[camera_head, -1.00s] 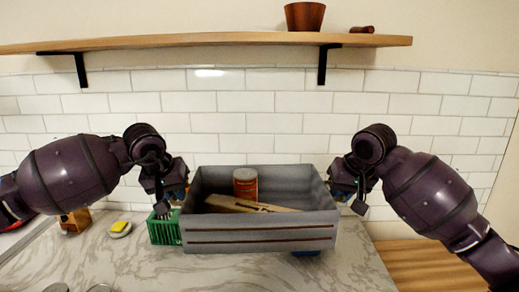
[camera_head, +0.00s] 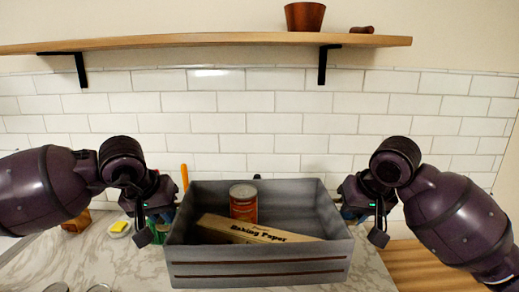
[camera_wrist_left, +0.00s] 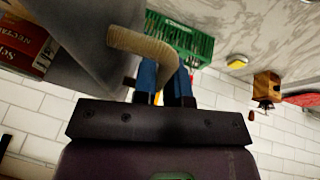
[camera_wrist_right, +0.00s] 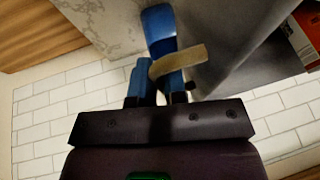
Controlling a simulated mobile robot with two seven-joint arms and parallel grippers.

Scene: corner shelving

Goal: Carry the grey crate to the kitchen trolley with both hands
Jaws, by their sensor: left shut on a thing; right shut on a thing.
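The grey crate (camera_head: 260,268) is in the middle of the head view, over the marble counter. It looks level and clear of the counter. Inside are a red can (camera_head: 243,207) and a baking paper box (camera_head: 250,231) lying aslant. My left gripper (camera_head: 163,213) is shut on the crate's left handle, a tan loop (camera_wrist_left: 145,46) in the left wrist view. My right gripper (camera_head: 354,208) is shut on the right handle, also a tan loop (camera_wrist_right: 180,62) in the right wrist view. A wooden top (camera_head: 425,265) at right may be the kitchen trolley; its lower part is out of view.
On the marble counter (camera_head: 70,260) are a yellow sponge (camera_head: 119,227) and, left of the crate, a green basket (camera_wrist_left: 185,38). A blue object (camera_wrist_right: 158,25) is near the right gripper. A wooden shelf (camera_head: 200,43) crosses the tiled wall above.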

